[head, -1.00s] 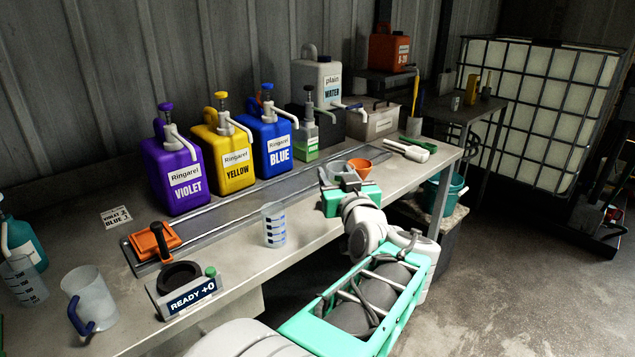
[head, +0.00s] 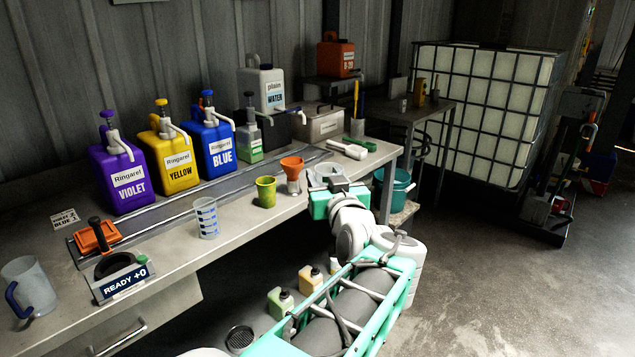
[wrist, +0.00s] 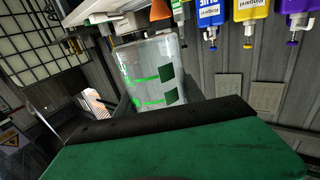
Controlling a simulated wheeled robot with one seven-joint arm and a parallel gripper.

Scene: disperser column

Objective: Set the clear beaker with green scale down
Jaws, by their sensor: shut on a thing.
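The clear beaker with green scale (wrist: 150,70) shows in the wrist view between my fingers, with green marks and dark green squares on its wall. My gripper (head: 336,188) is shut on it. In the head view the beaker's rim (head: 327,170) shows just behind the gripper, and its lower part is hidden. They are at the front edge of the bench (head: 228,232), near its right end. I cannot tell whether the beaker's base touches anything.
Left of the gripper stand an orange funnel (head: 292,166), a yellow-green cup (head: 265,191) and a beaker with blue scale (head: 207,218). Behind are violet (head: 128,185), yellow (head: 175,155) and blue (head: 219,150) jugs. A teal bucket (head: 400,190) is at right.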

